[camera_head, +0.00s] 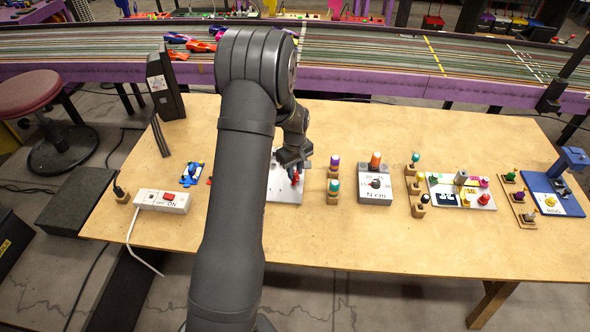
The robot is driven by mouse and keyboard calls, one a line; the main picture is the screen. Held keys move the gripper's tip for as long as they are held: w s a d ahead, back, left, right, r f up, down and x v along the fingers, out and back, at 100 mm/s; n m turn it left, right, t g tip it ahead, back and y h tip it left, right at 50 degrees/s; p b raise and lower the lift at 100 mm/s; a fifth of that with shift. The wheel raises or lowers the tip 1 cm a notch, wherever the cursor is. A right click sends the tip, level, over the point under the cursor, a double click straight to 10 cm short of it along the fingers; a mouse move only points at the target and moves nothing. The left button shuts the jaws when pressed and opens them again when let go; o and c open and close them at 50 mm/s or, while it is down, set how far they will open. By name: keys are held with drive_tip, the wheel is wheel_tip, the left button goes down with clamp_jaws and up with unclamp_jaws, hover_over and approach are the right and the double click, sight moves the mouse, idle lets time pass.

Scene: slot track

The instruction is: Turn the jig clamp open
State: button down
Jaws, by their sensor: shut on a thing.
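The jig is a white plate (286,191) on the wooden table, just right of my arm. A small red part (295,177), which looks like the clamp's handle, stands up from it. My gripper (295,167) points down over the plate and is shut on this red part. My arm hides the plate's left side, and the fingers hide much of the clamp, so I cannot tell its angle.
Wooden blocks with coloured knobs (334,178) and a grey torque box (375,187) stand close on the right. A white switch box (161,200) and a small blue car (192,173) are on the left. The table (350,240) is bare in front.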

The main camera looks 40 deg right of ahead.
sight(295, 172)
drive_tip(key=shift+n, duration=0.4)
drive_tip(key=c, duration=1.2)
unclamp_jaws()
wheel_tip(295, 172, up, 18)
drive_tip(key=shift+f, duration=0.25)
wheel_tip(295, 172, down, 18)
drive_tip(key=shift+r, duration=0.2)
